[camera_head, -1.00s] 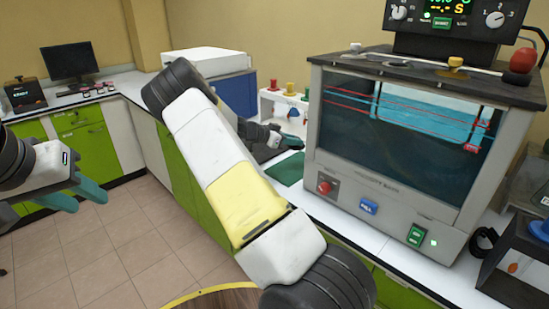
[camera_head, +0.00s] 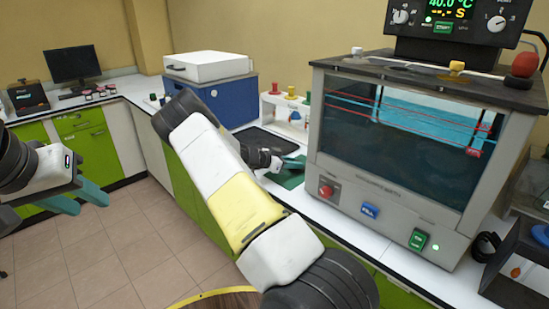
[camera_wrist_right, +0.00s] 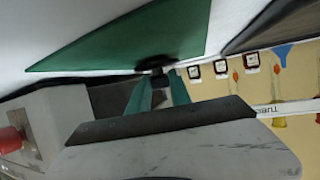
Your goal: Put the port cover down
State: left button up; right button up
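The port cover (camera_wrist_right: 155,63) is a small dark round piece at the fingertips of my right gripper (camera_wrist_right: 160,78) in the right wrist view. The fingers are closed about it, over or against the green mat (camera_wrist_right: 120,45). Whether it touches the mat is hard to tell. In the head view my right gripper (camera_head: 290,163) is low above the green mat (camera_head: 291,180), and the cover is too small to make out. My left gripper (camera_head: 85,198) is open and empty over the floor at the left.
The bath with a glass window (camera_head: 400,140) stands right of the mat. A white rack (camera_head: 289,112) with coloured-top items is behind it. A blue box with a white lid (camera_head: 225,95) stands further back. A dark tray (camera_head: 262,138) lies behind my right gripper.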

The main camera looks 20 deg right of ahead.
jog(key=o, duration=0.4)
jog(key=shift+c, duration=0.2)
jog(key=shift+r, duration=0.1)
jog(key=shift+a+r, duration=0.15)
jog(key=shift+a, duration=0.05)
jog(key=v, duration=1.1)
jog(key=shift+s, duration=0.15)
jog(key=s+a+r+n+t+y, duration=0.1)
jog(key=s+a+r+n+y, duration=0.4)
jog(key=s, duration=0.6)
jog(key=s+a+r+n+t+y, duration=0.2)
jog(key=s+a+r+n+y, duration=0.3)
jog(key=s+r, duration=0.4)
jog(key=s+a+r+n+t+y, duration=0.1)
jog(key=s+a+r+n+y, duration=0.4)
jog(key=s, duration=0.8)
notch_tip(320, 180, up, 2)
jog(key=shift+s+a+r+n+t+y, duration=0.25)
jog(key=shift+s+a+n+t+y, duration=0.05)
jog(key=shift+a+n, duration=0.7)
